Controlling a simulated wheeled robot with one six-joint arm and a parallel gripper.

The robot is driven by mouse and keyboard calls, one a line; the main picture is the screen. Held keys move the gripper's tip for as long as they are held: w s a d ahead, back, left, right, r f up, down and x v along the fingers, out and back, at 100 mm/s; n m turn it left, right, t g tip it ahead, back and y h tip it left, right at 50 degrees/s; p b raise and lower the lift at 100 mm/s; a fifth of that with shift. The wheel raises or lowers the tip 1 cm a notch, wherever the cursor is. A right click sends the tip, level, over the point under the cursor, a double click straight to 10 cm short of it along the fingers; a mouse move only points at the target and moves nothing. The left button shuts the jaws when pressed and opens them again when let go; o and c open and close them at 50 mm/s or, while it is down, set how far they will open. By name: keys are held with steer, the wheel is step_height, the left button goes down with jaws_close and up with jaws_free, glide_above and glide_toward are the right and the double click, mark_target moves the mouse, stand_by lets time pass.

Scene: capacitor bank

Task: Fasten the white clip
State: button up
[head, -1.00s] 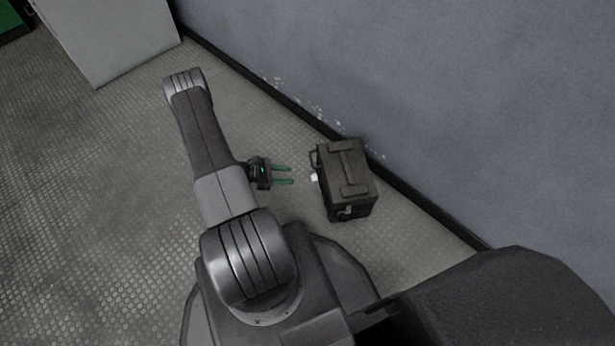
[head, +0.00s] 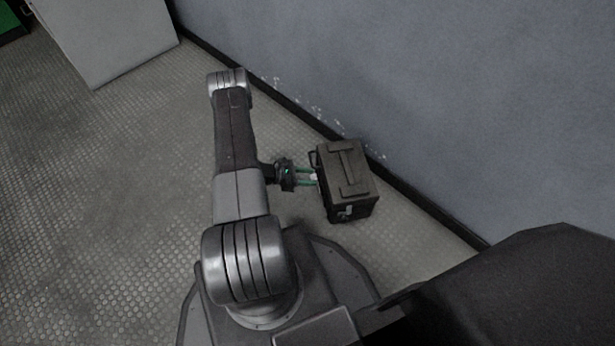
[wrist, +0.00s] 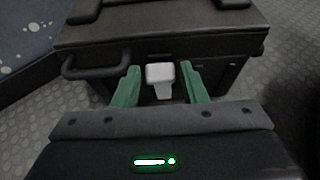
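The white clip (wrist: 160,80) is on the side face of a dark box (head: 345,177), just below the lid edge, in the wrist view. In the head view only a small white bit of the clip (head: 314,177) shows at the box's left side. My gripper (head: 312,177) is at that side of the box. In the wrist view its two green fingers (wrist: 158,88) are open, one on each side of the clip, with a gap showing on both sides. Whether the fingertips touch the box is unclear.
A dark carry handle (wrist: 95,65) sticks out from the box face, left of my left finger. The box stands close to the blue-grey wall (head: 420,90). Open metal floor (head: 90,200) lies to the left. A pale cabinet (head: 105,35) stands at the upper left.

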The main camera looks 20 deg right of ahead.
jaws_close()
steer(key=shift+d+r+y, duration=0.25)
steer(key=shift+d+y, duration=0.05)
steer(key=shift+d, duration=0.05)
steer(key=shift+s+d+r+y+p, duration=0.1)
steer(key=shift+s+d+y+p, duration=0.2)
steer(key=shift+d+y, duration=0.35)
steer(key=shift+w, duration=0.1)
steer(key=shift+o, duration=0.7)
jaws_free()
steer(key=shift+a, duration=0.1)
steer(key=p+v, duration=0.3)
steer(key=v, duration=1)
steer(key=shift+a+r+p, duration=0.25)
steer(key=shift+r+p, duration=0.05)
